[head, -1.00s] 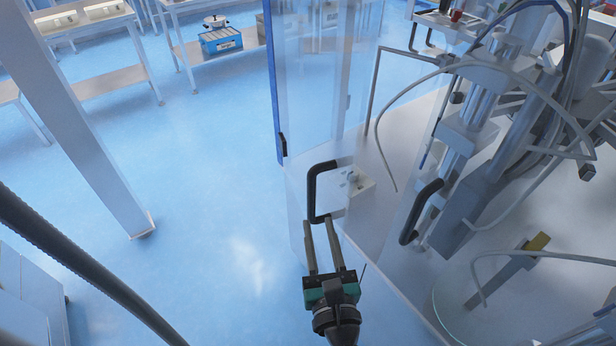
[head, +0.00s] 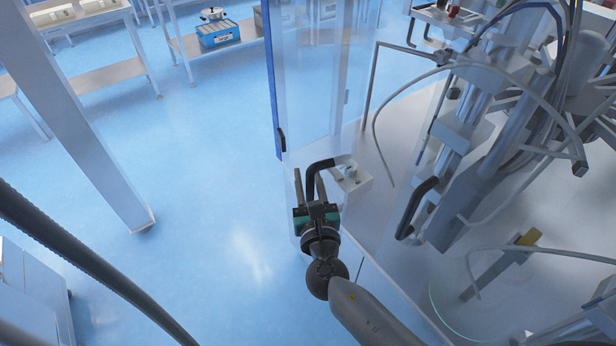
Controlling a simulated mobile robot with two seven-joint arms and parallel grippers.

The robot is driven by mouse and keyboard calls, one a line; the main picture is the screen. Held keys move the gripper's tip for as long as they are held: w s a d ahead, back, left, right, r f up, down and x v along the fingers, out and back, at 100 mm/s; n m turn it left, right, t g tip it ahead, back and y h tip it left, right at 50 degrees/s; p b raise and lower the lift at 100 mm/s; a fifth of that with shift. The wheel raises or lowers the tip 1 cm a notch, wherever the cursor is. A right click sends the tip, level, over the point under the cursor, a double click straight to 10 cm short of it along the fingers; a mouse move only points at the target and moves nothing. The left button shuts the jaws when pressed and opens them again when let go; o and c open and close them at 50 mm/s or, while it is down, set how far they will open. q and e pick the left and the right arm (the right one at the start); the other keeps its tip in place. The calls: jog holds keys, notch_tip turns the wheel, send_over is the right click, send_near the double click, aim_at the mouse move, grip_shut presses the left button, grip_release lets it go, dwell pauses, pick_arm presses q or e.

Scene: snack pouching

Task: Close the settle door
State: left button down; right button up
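The settle door appears to be the clear panel (head: 293,225) in the lower middle, with a black bent handle (head: 321,164). Its edges are faint, so its exact angle is hard to tell. My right gripper (head: 309,176) is at the handle, coming up from below. Its two fingers are apart, and the handle's upright bar seems to lie between them. I cannot tell whether either finger touches the bar. The gripper body hides the handle's lower end. My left gripper is not in view.
A second black handle (head: 417,208) is on the machine to the right, among metal columns and hoses. A small white block (head: 352,177) is just right of the gripper. A grey post (head: 85,120) stands at left. The blue floor (head: 200,180) between is clear.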

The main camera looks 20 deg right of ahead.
jog(key=shift+c, duration=0.3)
grip_shut()
dwell(1.1)
